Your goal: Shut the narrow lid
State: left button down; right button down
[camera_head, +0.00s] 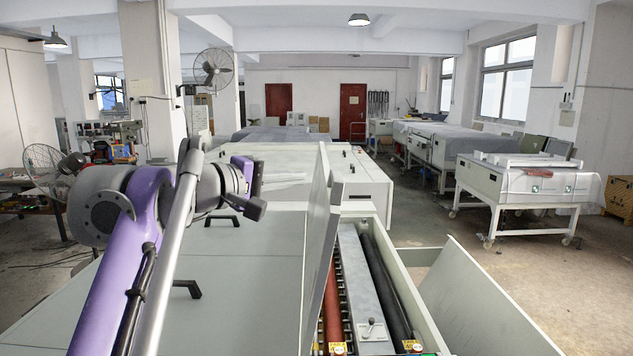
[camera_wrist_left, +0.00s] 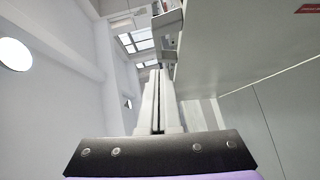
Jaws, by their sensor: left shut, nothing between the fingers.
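The narrow lid (camera_head: 318,245) stands raised, close to upright, along the left side of the open roller bay in the head view. Rollers and a long grey bar show beside it. My left gripper (camera_head: 256,208) is left of the raised lid, above the flat grey machine top. It is shut and empty; its fingers point forward in the left wrist view (camera_wrist_left: 157,90). A large pale panel (camera_wrist_left: 230,45) is at the right there; I cannot tell whether it is the lid. My right gripper is not in view.
A red roller (camera_head: 332,300) and a black roller (camera_head: 388,285) lie in the open bay. Another pale panel (camera_head: 485,305) leans outward at right. Black handles (camera_head: 223,219) stick up from the machine top. Similar machines (camera_head: 525,195) stand farther off at right.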

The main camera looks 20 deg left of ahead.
pick_arm(q)
jog(key=d, duration=0.1)
jog(key=w+d, duration=0.1)
jog(key=d, duration=0.1)
jog(key=shift+w+d+f, duration=0.25)
jog(key=shift+f, duration=0.05)
jog(key=shift+d, duration=0.35)
jog(key=shift+w+f, duration=0.1)
jog(key=shift+d, duration=0.1)
